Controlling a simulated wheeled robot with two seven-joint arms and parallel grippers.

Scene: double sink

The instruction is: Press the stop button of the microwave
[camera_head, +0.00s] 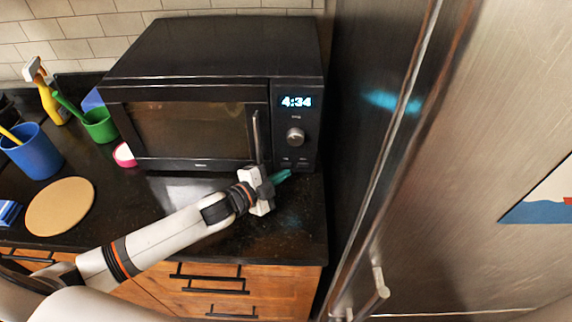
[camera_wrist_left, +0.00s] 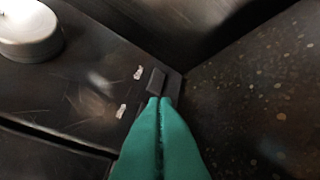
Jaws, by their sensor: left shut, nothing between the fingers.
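The black microwave (camera_head: 190,58) stands on the counter with its door closed and its display (camera_head: 296,102) lit at 4:34. Its control panel has a round knob (camera_head: 295,137), also in the left wrist view (camera_wrist_left: 28,30), and small buttons at the bottom. My left gripper (camera_head: 281,176) is shut and empty, its teal fingers just below and in front of the panel's lower edge. In the left wrist view the fingertips (camera_wrist_left: 160,100) overlap the lower end of a dark button (camera_wrist_left: 156,80); I cannot tell whether they touch it. Button labels are unreadable. My right gripper is out of view.
A steel fridge (camera_head: 480,150) stands close on the right. Left of the microwave are a green cup (camera_head: 99,126), a blue cup (camera_head: 34,153), a yellow spray bottle (camera_head: 50,103) and a round board (camera_head: 60,207). The counter before the microwave is otherwise clear.

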